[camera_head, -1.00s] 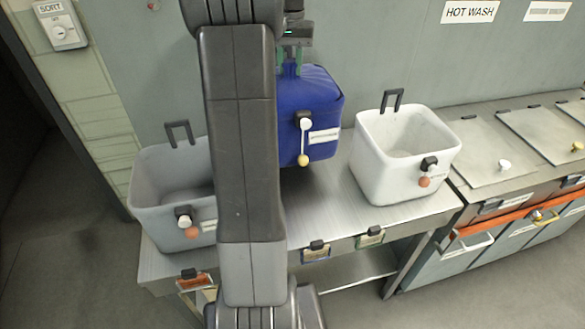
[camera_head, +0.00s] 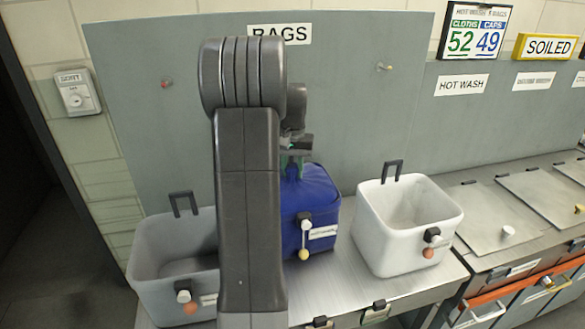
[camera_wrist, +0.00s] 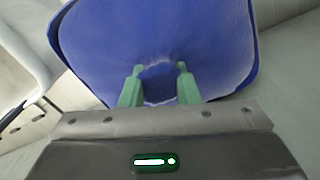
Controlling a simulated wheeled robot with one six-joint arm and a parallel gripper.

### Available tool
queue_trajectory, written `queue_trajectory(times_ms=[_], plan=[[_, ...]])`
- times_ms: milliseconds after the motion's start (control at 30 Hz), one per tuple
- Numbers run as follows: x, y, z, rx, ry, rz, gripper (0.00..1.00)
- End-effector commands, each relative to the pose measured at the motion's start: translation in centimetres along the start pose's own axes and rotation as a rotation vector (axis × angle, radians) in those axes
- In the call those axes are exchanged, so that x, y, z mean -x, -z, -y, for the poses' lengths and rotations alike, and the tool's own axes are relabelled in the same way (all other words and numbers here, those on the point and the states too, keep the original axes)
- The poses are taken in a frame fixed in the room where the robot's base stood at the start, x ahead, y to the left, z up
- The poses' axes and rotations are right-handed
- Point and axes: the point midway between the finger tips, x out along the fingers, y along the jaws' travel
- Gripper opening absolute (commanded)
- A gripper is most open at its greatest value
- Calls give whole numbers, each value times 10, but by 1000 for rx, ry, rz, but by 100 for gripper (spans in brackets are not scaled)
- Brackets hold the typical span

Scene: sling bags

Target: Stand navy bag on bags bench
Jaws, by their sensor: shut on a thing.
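The navy bag (camera_head: 318,205) is upright over the metal bags bench (camera_head: 335,291), between a grey bin and a white bin. Its front carries a white label and a tag with a yellow ball. My gripper (camera_head: 297,160) is above the bag, shut on its top. In the wrist view the green fingertips of my gripper (camera_wrist: 159,82) pinch the top of the blue bag (camera_wrist: 150,30). The bag's lower edge looks at or very near the bench top; I cannot tell if it touches. My arm hides the bag's left side.
The grey bin (camera_head: 150,265) stands at the left and the white bin (camera_head: 385,225) close on the right, both with upright black handles. A grey back panel (camera_head: 345,110) with a BAGS sign (camera_head: 280,34) rises behind. Lidded units (camera_head: 480,218) stand farther right.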

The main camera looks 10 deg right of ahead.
Motion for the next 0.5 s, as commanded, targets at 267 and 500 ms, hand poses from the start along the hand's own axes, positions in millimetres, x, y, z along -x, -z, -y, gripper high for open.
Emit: queue_trajectory(times_ms=[267,500], plan=[[-2,0,0,0,0,0,38],[-2,0,0,0,0,0,50]])
